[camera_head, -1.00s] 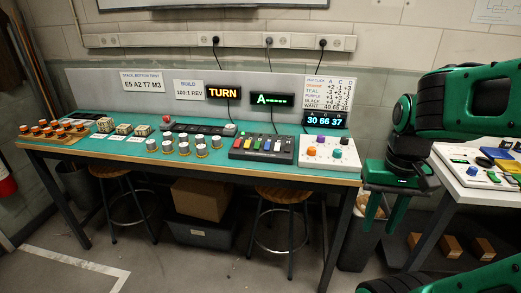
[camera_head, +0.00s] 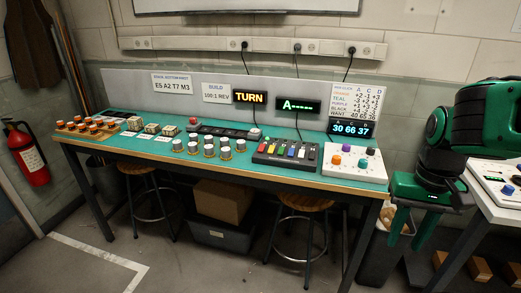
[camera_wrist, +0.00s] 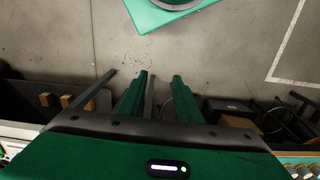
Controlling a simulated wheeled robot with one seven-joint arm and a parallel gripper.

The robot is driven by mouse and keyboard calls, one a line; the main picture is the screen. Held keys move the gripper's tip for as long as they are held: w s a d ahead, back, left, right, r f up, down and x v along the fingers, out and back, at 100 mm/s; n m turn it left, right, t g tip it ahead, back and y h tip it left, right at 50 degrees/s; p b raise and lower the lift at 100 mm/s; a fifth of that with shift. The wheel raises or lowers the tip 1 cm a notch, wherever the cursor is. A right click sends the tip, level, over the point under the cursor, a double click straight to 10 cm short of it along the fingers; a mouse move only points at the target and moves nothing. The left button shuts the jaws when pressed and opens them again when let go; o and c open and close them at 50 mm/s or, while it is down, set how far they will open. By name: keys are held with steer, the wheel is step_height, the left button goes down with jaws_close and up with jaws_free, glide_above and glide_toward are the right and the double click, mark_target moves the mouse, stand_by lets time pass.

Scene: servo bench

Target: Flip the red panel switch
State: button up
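A dark switch panel (camera_head: 285,153) with a row of several coloured switches lies on the bench, right of centre in the head view. A small red switch (camera_head: 271,148) seems to be toward its left end, but the switches are too small to tell their positions. My gripper (camera_head: 406,246) hangs beyond the right end of the bench, fingers pointing down, well apart from the panel. In the wrist view my gripper (camera_wrist: 160,77) shows two parted green fingers with nothing between them and floor beyond. The panel does not show there.
A white knob box (camera_head: 352,163) sits right of the panel. Silver-topped cylinders (camera_head: 209,151) stand left of it. A red button (camera_head: 193,121) is farther left. A second, white-topped table (camera_head: 497,190) stands at right. Stools (camera_head: 305,201) are under the bench; floor in front is clear.

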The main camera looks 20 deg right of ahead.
steer(key=shift+c, duration=0.7)
jaws_close()
stand_by(0.9)
